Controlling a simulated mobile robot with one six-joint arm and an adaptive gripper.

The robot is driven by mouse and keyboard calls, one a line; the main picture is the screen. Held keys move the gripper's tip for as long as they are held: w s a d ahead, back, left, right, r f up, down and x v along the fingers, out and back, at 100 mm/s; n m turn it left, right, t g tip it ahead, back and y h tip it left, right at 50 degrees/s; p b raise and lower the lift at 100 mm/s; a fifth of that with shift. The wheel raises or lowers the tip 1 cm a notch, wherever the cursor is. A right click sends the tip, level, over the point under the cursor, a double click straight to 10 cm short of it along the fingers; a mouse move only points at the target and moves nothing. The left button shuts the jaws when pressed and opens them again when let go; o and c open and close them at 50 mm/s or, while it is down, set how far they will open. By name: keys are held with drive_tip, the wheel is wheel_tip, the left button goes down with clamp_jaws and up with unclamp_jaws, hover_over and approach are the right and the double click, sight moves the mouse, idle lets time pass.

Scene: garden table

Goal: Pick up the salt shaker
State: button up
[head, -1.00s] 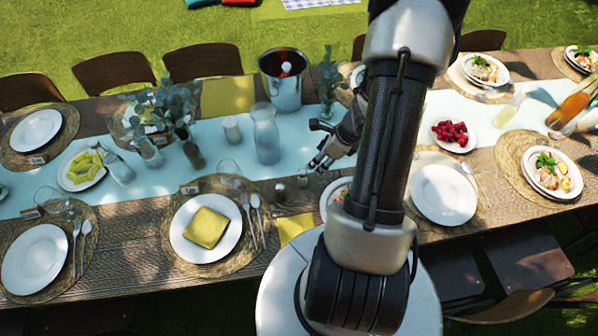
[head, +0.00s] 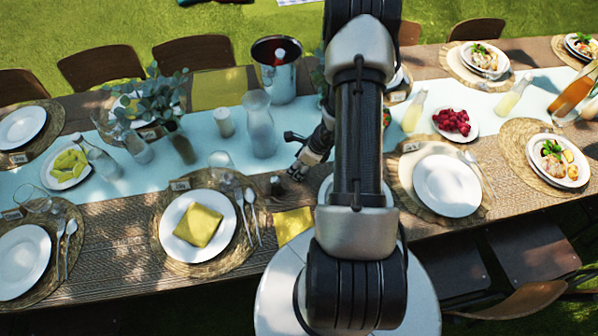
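My gripper (head: 295,172) is low over the table, left of my arm, with its fingers pointing down and to the left. A small dark shaker (head: 276,186) stands upright on the bare wood just left of the fingertips. A second, paler small shaker, likely the salt shaker, is not distinguishable now; my fingers cover the spot where it stood. I cannot tell whether they touch it.
A glass carafe (head: 259,124), a white candle (head: 225,122) and a metal ice bucket (head: 274,70) stand behind the gripper. A plate with a yellow napkin (head: 198,226) lies to the left. A folded yellow napkin (head: 292,225) lies in front.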

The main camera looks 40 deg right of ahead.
drive_tip(key=shift+f, duration=0.2)
drive_tip(key=shift+c, duration=0.4)
drive_tip(key=c, duration=1.1)
drive_tip(key=shift+o, duration=0.2)
drive_tip(key=shift+r, duration=0.1)
